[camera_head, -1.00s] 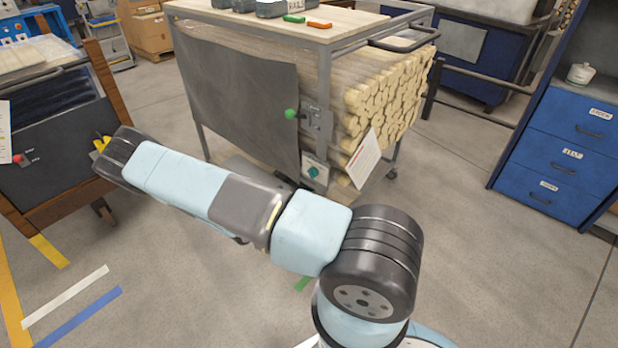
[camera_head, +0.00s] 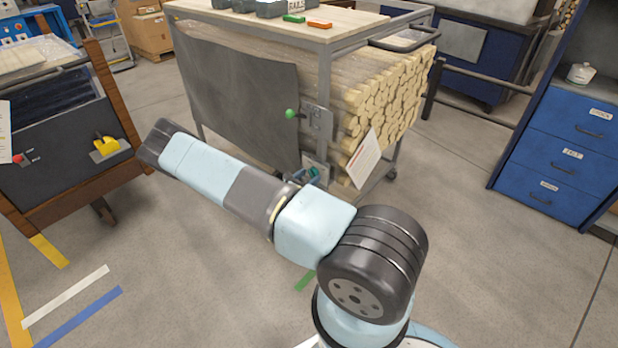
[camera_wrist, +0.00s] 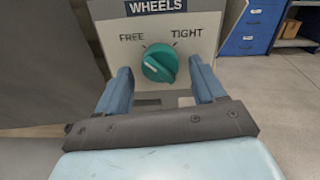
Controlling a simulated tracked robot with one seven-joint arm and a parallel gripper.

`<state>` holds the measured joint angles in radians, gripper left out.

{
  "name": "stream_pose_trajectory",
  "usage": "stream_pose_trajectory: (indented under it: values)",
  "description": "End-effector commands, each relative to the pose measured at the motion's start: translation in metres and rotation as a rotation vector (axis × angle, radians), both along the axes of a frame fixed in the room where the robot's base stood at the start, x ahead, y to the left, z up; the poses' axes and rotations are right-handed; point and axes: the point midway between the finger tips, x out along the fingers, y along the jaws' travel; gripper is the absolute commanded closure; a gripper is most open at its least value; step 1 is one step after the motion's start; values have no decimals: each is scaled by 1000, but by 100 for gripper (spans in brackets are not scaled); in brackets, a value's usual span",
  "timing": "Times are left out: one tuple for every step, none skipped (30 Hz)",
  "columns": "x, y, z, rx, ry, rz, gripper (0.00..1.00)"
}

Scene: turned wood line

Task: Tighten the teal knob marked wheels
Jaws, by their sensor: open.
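The teal knob (camera_wrist: 160,63) sits on a pale plate (camera_wrist: 205,30) labelled WHEELS, with FREE at its upper left and TIGHT at its upper right. The white pointer line on the knob lies toward the upper left, on the FREE side. My gripper (camera_wrist: 160,82) is open in the wrist view, with one blue finger on each side of the knob's lower part and gaps between. In the head view the knob (camera_head: 313,173) is small and partly hidden by my gripper (camera_head: 303,176), low on the post of the wood cart (camera_head: 322,75).
A green-knobbed lever (camera_head: 291,114) sticks out above the knob. A paper sheet (camera_head: 365,158) hangs to its right, before the stacked rods (camera_head: 385,95). A yellow handle (camera_head: 106,147) is on the left cart. Blue drawers (camera_head: 555,145) stand at the right. Floor in front is clear.

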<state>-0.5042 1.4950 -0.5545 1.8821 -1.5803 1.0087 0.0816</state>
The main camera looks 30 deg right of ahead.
Motion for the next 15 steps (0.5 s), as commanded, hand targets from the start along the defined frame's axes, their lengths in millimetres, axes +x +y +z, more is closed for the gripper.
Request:
stream_pose_trajectory:
  values:
    - [0, -2, 0, 0, 0, -1, 31]
    - [1, -3, 0, 0, 0, -1, 31]
    - [1, -4, 0, 0, 0, -1, 31]
    - [1, -4, 0, 0, 0, -1, 31]
    - [1, -5, 0, 1, 0, 0, 31]
    - [1, -5, 0, 0, 0, 0, 31]
    - [1, -5, 0, 1, 0, 0, 31]
    - [1, -5, 0, 1, 0, 0, 31]
    - [1, -4, 0, 0, 0, 0, 31]
    - [1, -4, 0, 0, 0, 0, 31]
    - [1, -4, 0, 0, 0, 0, 31]
    - [1, -4, 0, 0, 0, 0, 35]
    - [1, -4, 0, 0, 0, 0, 38]
    - [1, -4, 0, 0, 0, 0, 40]
    - [1, -4, 0, 0, 0, 0, 44]
